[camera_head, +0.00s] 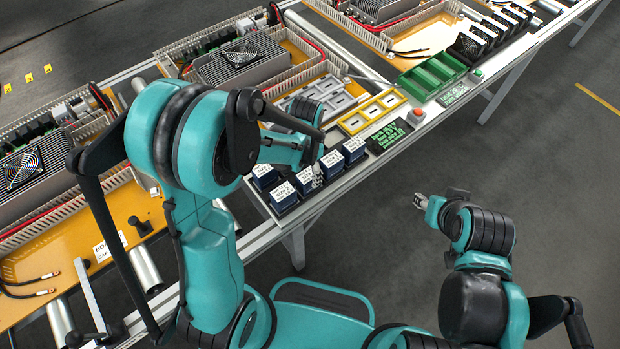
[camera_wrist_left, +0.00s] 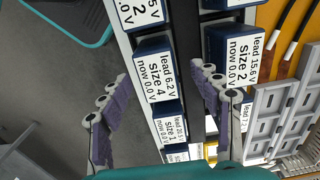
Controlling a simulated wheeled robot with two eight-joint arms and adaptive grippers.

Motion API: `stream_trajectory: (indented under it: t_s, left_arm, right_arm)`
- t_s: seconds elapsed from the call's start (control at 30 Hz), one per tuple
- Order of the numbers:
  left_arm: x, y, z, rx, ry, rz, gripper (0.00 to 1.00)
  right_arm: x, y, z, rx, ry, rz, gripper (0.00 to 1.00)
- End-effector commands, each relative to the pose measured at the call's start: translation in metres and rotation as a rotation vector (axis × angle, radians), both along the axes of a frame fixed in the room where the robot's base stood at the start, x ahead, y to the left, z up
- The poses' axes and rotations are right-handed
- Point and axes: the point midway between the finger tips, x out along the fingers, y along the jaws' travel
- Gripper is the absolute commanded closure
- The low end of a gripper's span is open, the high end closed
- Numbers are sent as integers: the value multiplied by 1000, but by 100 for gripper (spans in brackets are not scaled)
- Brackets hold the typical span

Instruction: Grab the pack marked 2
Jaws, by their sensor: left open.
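Blue packs with white labels stand in two rows on the bench's front edge; one pack (camera_head: 353,149) shows right of my left gripper (camera_head: 317,174) in the head view. A size 4 pack (camera_wrist_left: 155,75) and a size 1 pack (camera_wrist_left: 170,124) are in the left row. My left gripper (camera_wrist_left: 162,80) is open, its fingers appearing either side of the size 4 pack. My right gripper (camera_head: 421,202) is over the floor, too small to read.
A yellow frame (camera_head: 371,111) and grey frames (camera_head: 318,92) lie behind the packs. Black fan units (camera_head: 470,46) stand farther right. The floor in front is clear.

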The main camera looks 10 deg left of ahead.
Motion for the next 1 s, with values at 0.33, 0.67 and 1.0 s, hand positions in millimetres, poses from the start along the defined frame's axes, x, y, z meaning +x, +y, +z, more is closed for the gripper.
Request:
stream_trajectory:
  t_s: [0.33,0.67,1.0]
  left_arm:
    - [-1,-3,-48,0,-1,1,36]
    - [-1,-3,-50,0,-1,1,55]
    - [-1,-3,-50,0,-1,1,98]
  right_arm:
    - [0,0,-24,0,0,0,60]
    - [0,0,-23,0,0,0,60]
    - [0,0,-23,0,0,0,60]
